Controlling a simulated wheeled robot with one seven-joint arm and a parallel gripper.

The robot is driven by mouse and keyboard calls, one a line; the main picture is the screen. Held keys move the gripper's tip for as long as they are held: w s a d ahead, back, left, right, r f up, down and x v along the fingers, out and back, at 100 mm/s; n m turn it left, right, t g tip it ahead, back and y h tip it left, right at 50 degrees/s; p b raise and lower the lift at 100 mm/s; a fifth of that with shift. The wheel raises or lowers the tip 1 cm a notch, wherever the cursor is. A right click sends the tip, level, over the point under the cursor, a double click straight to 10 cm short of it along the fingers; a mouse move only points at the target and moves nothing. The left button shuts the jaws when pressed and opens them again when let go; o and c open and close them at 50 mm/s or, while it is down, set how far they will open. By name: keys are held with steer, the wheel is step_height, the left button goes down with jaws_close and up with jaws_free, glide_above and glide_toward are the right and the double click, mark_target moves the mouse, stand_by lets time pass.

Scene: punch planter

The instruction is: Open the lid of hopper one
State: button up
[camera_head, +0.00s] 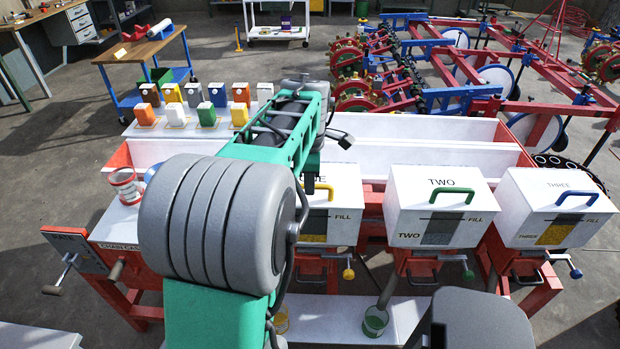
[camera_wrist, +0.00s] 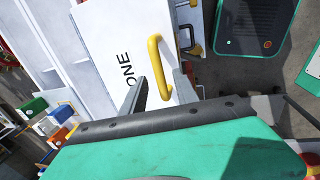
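Hopper one (camera_head: 345,183) is a white box with a yellow handle (camera_head: 329,188) on its lid, partly hidden by my arm in the head view. Its lid is closed. In the wrist view the white lid (camera_wrist: 108,35) shows the word ONE beside the yellow handle (camera_wrist: 154,52). My gripper (camera_wrist: 160,78) is open, with one finger on each side of the near end of the handle. I cannot tell whether either finger touches it. In the head view my gripper is mostly hidden behind my arm.
Hopper two (camera_head: 410,200), with a green handle, and hopper three (camera_head: 540,190), with a blue handle, stand to the right with lids closed. Long white troughs (camera_head: 400,127) lie behind. Several small coloured boxes (camera_head: 207,114) stand back left. A red-white can (camera_head: 126,187) stands left.

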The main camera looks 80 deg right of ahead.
steer(key=shift+d+f, duration=0.1)
steer(key=shift+f, duration=0.4)
jaws_close()
stand_by(1.1)
